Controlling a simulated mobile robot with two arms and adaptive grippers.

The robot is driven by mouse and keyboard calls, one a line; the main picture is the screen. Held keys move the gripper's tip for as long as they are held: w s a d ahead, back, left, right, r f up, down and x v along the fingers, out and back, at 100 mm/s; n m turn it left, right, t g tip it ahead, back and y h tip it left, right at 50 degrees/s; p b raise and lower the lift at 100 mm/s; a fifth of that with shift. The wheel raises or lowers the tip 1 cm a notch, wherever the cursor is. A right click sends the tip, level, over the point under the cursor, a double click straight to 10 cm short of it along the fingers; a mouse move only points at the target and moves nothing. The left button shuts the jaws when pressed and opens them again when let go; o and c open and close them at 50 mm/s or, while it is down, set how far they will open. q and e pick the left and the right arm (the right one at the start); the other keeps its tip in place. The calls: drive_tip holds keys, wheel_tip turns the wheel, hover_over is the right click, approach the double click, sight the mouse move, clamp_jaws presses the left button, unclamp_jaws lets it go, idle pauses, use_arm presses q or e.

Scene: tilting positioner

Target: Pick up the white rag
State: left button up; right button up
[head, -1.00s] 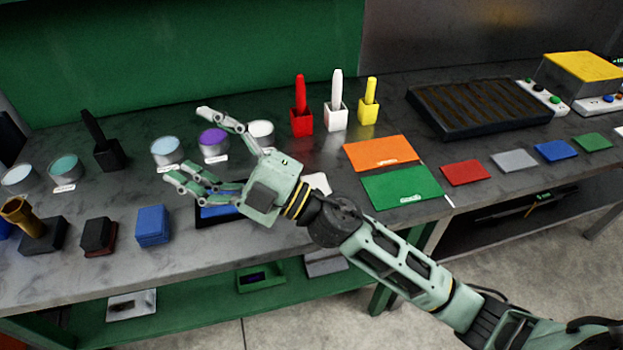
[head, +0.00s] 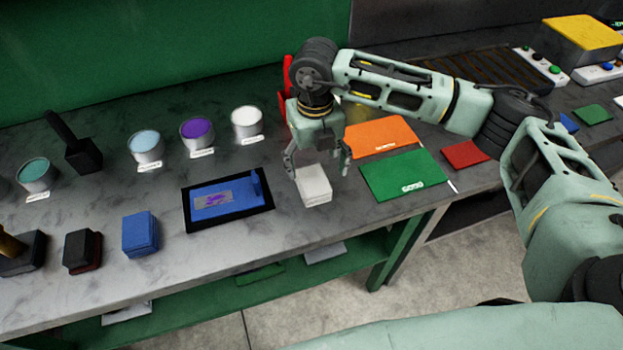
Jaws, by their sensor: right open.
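The white rag (head: 314,188) is a small folded white block on the grey workbench, between the black tray and the green sheet. My right gripper (head: 318,168) points down over it, with one finger at its left side and another at its right. The gripper is open, and its palm is above the rag. I cannot tell whether the fingers touch the rag. My left gripper is not in view.
A black tray (head: 266,207) with a blue item lies left of the rag. The green sheet (head: 404,184) and the orange sheet (head: 381,137) lie to the right. A white paint can (head: 247,124) stands behind. The bench front edge is close.

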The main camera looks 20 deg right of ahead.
sight(313, 179)
drive_tip(key=f+p, duration=0.1)
drive_tip(key=f, duration=0.1)
drive_tip(key=f+p, duration=0.1)
drive_tip(key=f, duration=0.2)
drive_tip(key=shift+s+a+f+p, duration=0.1)
drive_tip(key=shift+a+f+p, duration=0.1)
drive_tip(key=shift+f+p, duration=0.1)
drive_tip(key=shift+f, duration=0.5)
drive_tip(key=c, duration=1.2)
drive_tip(key=shift+r, duration=0.1)
drive_tip(key=shift+c, duration=0.2)
